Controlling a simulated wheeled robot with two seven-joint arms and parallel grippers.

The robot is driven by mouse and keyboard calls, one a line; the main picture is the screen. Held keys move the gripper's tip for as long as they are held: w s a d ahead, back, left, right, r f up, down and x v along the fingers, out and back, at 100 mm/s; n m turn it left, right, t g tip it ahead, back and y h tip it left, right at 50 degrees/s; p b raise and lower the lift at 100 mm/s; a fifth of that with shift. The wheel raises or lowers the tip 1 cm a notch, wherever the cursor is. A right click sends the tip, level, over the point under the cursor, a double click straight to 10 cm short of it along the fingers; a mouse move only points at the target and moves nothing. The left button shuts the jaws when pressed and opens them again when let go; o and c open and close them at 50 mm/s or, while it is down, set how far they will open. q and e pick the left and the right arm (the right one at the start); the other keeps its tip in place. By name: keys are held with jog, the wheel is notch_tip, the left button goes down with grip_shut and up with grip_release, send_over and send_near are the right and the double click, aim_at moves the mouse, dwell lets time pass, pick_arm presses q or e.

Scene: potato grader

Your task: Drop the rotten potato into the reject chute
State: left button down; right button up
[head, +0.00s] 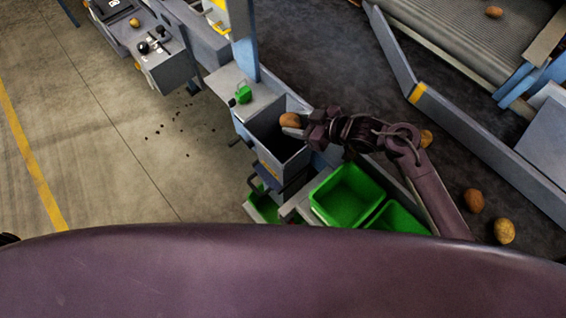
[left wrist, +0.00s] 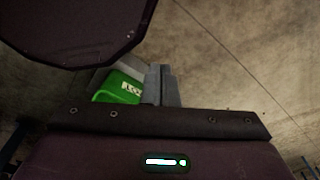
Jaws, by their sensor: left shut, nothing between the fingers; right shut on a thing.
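My right gripper (head: 303,124) is shut on a brown potato (head: 289,119) in the head view. The potato shows pale at its lower side; I cannot make out rot at this size. It appears over the right part of the open top of the grey box-shaped reject chute (head: 297,158), which has a dark inside and an orange label on its front. The exact height above the rim is unclear. My left gripper (left wrist: 163,86) shows only in the left wrist view, its grey fingers shut and empty.
Green bins (head: 345,196) stand right of the chute. Loose potatoes (head: 473,200) lie on the dark belt at right. A control box (head: 165,60) stands at upper left. The floor at left is mostly clear.

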jog(key=o, duration=0.7)
jog(key=shift+r, duration=0.1)
jog(key=o, duration=0.4)
pick_arm(q)
jog(key=shift+s+d+f+b, duration=0.35)
jog(key=shift+s+f+b, duration=0.15)
jog(key=shift+f+b, duration=0.3)
pick_arm(e)
jog(key=v, duration=0.7)
jog(key=shift+s+d+r, duration=0.15)
jog(key=shift+d, duration=0.2)
pick_arm(q)
jog(key=shift+a, duration=0.1)
jog(key=shift+a, duration=0.1)
pick_arm(e)
jog(key=shift+s+a, duration=0.1)
